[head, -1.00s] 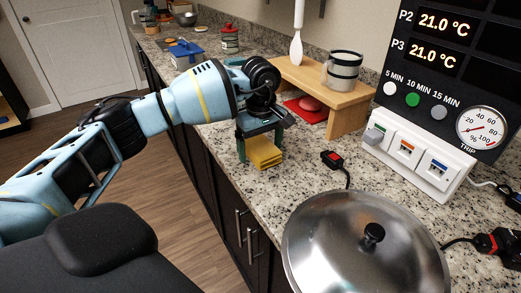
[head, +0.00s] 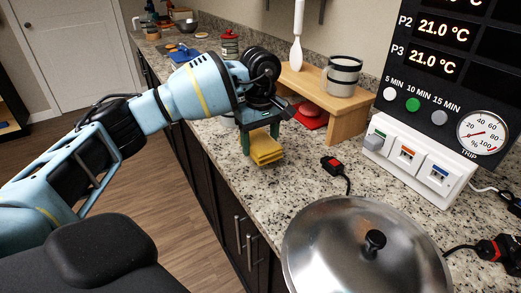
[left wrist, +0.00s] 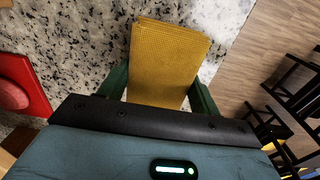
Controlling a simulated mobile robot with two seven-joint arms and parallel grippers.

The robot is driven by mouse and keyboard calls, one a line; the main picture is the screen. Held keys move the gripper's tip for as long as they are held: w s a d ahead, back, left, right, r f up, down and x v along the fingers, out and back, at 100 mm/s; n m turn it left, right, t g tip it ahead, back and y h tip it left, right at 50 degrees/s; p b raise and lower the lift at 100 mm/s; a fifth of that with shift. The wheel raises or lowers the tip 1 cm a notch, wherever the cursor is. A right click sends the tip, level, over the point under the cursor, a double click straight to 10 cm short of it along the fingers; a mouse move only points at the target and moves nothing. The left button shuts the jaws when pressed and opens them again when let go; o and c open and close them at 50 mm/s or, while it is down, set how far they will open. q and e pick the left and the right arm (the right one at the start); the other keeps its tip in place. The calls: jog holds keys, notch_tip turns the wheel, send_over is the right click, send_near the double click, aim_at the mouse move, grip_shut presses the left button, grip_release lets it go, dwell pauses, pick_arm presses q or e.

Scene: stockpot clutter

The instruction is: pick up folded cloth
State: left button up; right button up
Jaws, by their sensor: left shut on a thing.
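The folded cloth (head: 267,151) is yellow and layered. In the head view it sits near the left edge of the counter, under my left gripper (head: 260,137). The green fingers are shut on the cloth, one on each side. The left wrist view also shows the cloth (left wrist: 168,55) between the two fingers, with a waffle-like surface and its far end sticking out past them. I cannot tell for sure whether it is clear of the counter. My right gripper is not in view.
A wooden stand (head: 345,121) with a striped mug (head: 343,76) on top is just right of the gripper; a red item (head: 312,112) lies under it. A pot lid (head: 345,262) is in front.

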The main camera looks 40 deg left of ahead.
pick_arm(q)
jog(key=s+d, duration=0.3)
jog(key=s, duration=0.4)
jog(key=s+d+r, duration=0.1)
jog(key=s+d, duration=0.3)
jog(key=s, duration=0.3)
jog(key=shift+s+d+r+b, duration=0.15)
jog(key=shift+r+b, duration=0.15)
jog(key=shift+b, duration=0.1)
